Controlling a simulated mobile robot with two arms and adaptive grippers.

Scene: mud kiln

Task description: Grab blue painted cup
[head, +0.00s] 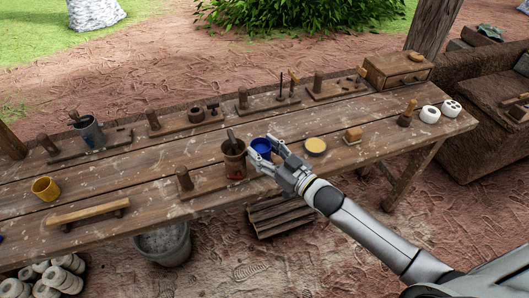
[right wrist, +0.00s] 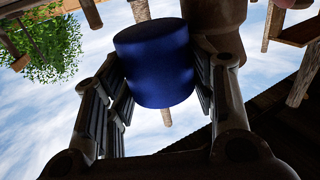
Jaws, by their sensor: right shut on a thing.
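The blue painted cup (head: 262,146) is on or just above the wooden table, near its middle; I cannot tell whether it touches the top. My right gripper (head: 264,155) reaches in from the lower right and is shut on the cup. In the right wrist view the cup (right wrist: 155,65) sits between the two fingers, which press its sides and hide part of them. A brown cup (head: 234,162) with a tool in it stands just left of the blue cup. My left gripper is not in view.
A yellow dish (head: 316,145) and a small wooden block (head: 353,134) lie right of the gripper. A yellow mug (head: 45,188) and a grey pot (head: 89,133) stand at the left. Wooden tool racks line the back edge. A bucket (head: 163,243) is below the front edge.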

